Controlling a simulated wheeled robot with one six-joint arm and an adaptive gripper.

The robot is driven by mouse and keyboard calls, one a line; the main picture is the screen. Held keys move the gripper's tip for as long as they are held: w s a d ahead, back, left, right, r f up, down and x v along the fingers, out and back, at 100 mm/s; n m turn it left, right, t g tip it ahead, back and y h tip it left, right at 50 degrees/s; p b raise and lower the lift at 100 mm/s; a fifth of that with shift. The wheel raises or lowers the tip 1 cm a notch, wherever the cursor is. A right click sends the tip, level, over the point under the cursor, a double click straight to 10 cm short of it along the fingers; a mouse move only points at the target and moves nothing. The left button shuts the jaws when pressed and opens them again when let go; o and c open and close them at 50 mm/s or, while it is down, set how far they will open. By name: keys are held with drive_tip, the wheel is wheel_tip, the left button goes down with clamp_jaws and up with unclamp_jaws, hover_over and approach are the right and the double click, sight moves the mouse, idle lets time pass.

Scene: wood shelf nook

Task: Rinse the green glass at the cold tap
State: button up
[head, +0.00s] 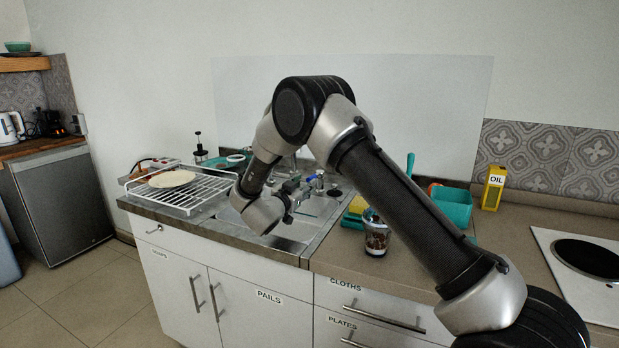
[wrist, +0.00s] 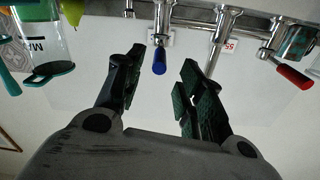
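My gripper (head: 292,201) is over the sink (head: 315,215), and in the wrist view its two dark fingers (wrist: 160,88) stand apart with nothing between them. The blue tap handle (wrist: 159,55) shows just beyond the gap, near the left finger; I cannot tell whether it is touched. It also shows in the head view (head: 319,175). The red tap handle (wrist: 292,76) is to the right in the wrist view. A dark greenish glass-like thing (wrist: 299,43) is beside the red handle, partly cut off; I cannot tell whether it is the green glass.
A white rack (head: 200,190) with a pale plate (head: 171,179) is left of the sink. A clear glass with dark contents (head: 376,238) stands right of it, near the counter's front. A teal container (head: 453,206) and a yellow oil box (head: 493,188) are further right.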

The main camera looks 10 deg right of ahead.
sight(315, 176)
drive_tip(key=x, duration=0.7)
clamp_jaws()
